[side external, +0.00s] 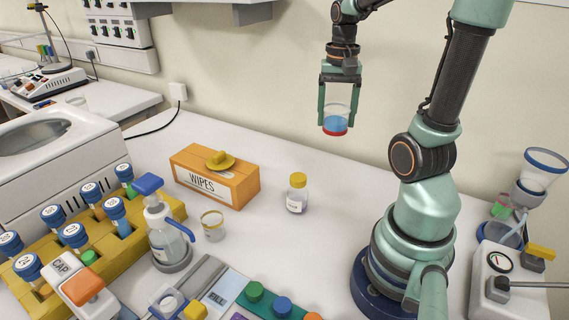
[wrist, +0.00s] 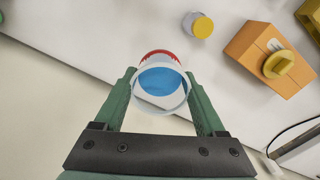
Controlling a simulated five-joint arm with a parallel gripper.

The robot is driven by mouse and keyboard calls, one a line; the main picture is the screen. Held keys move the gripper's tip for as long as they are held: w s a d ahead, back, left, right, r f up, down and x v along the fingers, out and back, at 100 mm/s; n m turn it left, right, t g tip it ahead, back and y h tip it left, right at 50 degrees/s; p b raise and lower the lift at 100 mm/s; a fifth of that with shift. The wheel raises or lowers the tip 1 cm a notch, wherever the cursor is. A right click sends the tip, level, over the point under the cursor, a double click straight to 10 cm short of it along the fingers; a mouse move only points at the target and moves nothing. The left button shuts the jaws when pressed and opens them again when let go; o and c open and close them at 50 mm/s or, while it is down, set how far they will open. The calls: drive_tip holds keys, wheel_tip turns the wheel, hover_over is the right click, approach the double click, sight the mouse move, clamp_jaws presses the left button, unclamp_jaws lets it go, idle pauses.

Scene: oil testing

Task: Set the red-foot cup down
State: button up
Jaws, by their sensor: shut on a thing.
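The red-foot cup (side external: 337,120) is a clear cup with a red base and blue liquid inside. My gripper (side external: 339,98) is shut on it and holds it upright in the air, well above the white bench and in front of the wall. In the wrist view the cup (wrist: 161,82) sits between the two green fingers of my gripper (wrist: 160,92). The blue liquid shows through its open top, and part of the red foot shows at its far edge.
The white bench (side external: 300,250) has free room around a yellow-capped bottle (side external: 297,195). An orange wipes box (side external: 215,178) stands left of it, and a small glass cup (side external: 213,227) stands in front of the box. A yellow tube rack (side external: 120,250) and a wash bottle (side external: 167,240) stand farther left.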

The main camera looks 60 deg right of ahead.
drive_tip(key=w+a+n, duration=0.4)
drive_tip(key=a+n, duration=0.3)
drive_tip(key=a, duration=0.4)
drive_tip(key=w+a+n, duration=0.3)
drive_tip(key=a+n, duration=0.3)
drive_tip(key=a, duration=0.5)
wheel_tip(320, 180, down, 20)
drive_tip(key=shift+r, duration=0.1)
drive_tip(key=shift+f, duration=0.2)
drive_tip(key=o, duration=1.4)
